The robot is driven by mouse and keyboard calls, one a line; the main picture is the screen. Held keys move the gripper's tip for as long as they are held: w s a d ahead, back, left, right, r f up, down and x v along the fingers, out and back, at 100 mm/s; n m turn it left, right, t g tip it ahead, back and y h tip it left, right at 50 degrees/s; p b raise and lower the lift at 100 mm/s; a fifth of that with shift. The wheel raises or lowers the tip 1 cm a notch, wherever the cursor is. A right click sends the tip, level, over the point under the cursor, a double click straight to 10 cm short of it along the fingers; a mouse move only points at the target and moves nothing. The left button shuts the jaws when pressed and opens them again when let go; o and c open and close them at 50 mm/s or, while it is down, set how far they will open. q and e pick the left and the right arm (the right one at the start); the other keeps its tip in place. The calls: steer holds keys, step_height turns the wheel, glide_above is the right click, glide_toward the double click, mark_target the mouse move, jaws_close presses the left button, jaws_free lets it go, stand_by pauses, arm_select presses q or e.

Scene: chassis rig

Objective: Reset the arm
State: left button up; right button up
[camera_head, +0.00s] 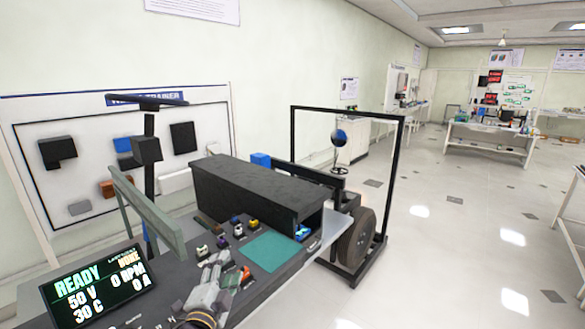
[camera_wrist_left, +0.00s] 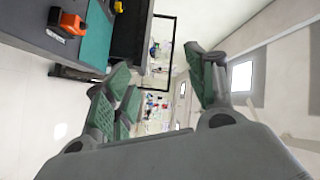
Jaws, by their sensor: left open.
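My left arm (camera_head: 203,299) comes in at the bottom of the head view over the dark bench top. Its gripper (camera_head: 217,262) is small there, above the bench among small coloured parts. In the left wrist view the gripper (camera_wrist_left: 160,92) is open, with its green-padded fingers wide apart and nothing between them. A teal mat (camera_head: 272,252) lies on the bench to the right of the gripper; it also shows in the wrist view (camera_wrist_left: 97,38). An orange and black block (camera_wrist_left: 70,22) sits beside the mat. My right gripper is not in view.
A long black box (camera_head: 250,190) stands on the bench behind the mat. A display (camera_head: 98,287) reading READY is at the front left. A grey-green bar (camera_head: 148,215) rises over the bench. A black frame with a wheel (camera_head: 357,246) stands at the bench's right end. Open floor lies farther right.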

arm_select(q)
steer(key=s+a+f+n+g+y, duration=0.1)
steer(key=s+a+f+n+g, duration=0.1)
steer(key=s+f+n+g, duration=0.7)
steer(key=s+a+f+n+g, duration=0.3)
steer(key=s+f+g, duration=0.2)
steer(key=s+f, duration=0.95)
steer(key=s+a+f+g, duration=0.1)
steer(key=s+f, duration=0.1)
steer(key=f, duration=1.4)
steer(key=s+a+f, duration=0.1)
steer(key=f, duration=1.5)
steer(key=s+a+f, duration=0.3)
steer(key=s+f, duration=0.6)
steer(key=s, duration=0.1)
steer(key=s+a+f+g, duration=0.1)
steer(key=s+a+f, duration=0.2)
steer(key=s+f, duration=0.7)
steer(key=shift+s+a+m+y, duration=0.15)
steer(key=shift+s+m+y, duration=0.15)
steer(key=shift+s, duration=0.3)
